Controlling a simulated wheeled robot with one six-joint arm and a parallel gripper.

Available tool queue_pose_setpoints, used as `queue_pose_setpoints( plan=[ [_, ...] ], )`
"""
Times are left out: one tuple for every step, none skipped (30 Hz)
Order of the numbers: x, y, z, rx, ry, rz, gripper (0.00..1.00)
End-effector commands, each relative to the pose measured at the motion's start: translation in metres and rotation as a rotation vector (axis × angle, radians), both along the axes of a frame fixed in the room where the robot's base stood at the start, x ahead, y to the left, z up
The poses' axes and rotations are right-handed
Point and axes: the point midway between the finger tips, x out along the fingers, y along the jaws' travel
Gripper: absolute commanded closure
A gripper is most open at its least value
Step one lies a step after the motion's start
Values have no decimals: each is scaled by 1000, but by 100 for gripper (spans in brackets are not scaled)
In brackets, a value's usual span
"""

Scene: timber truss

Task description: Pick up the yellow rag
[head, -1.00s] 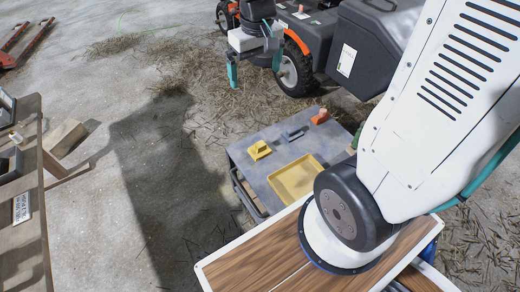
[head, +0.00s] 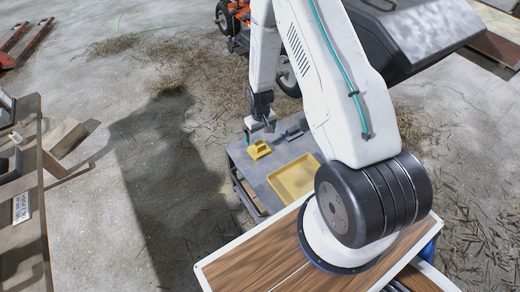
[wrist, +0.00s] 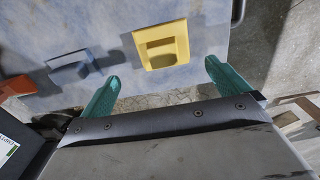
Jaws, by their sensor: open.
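The yellow rag (head: 259,149) is a small yellow piece with a raised part, lying near the left edge of the grey table top. In the wrist view the yellow rag (wrist: 162,45) is just beyond the gap between my fingertips, roughly centred. My gripper (head: 259,131) is open and empty, with teal fingers, above the table near the rag. In the wrist view both fingers of my gripper (wrist: 162,73) are spread wider than the rag, and neither appears to touch it.
A shallow yellow tray (head: 295,180) lies on the grey table (head: 262,178), right of the rag. A blue-grey item (wrist: 72,68) and an orange item (wrist: 16,86) also lie on the table. An orange machine with large wheels stands behind. A wooden shelf (head: 30,190) is at far left.

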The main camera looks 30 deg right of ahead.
Motion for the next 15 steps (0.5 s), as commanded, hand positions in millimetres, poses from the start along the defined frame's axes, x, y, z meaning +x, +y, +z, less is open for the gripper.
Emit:
queue_pose_setpoints(
  plan=[
    [-1,0,-7,0,2,0,0],
    [-1,0,-10,0,2,0,0],
    [-1,0,-15,1,2,0,0],
    [-2,0,-19,1,3,0,0],
    [-2,0,-22,1,4,0,0],
    [-2,0,-26,1,3,0,0],
    [-2,1,-29,1,2,0,0],
    [-2,1,-33,1,2,0,0],
    [-3,2,-38,1,3,0,0],
    [-3,3,-41,1,3,0,0],
    [-4,4,-46,1,4,1,0],
    [-5,5,-53,1,5,1,0],
    [-5,6,-57,1,4,0,0],
    [-6,7,-62,1,4,0,0],
    [-5,6,-67,1,3,0,0]
  ],
)
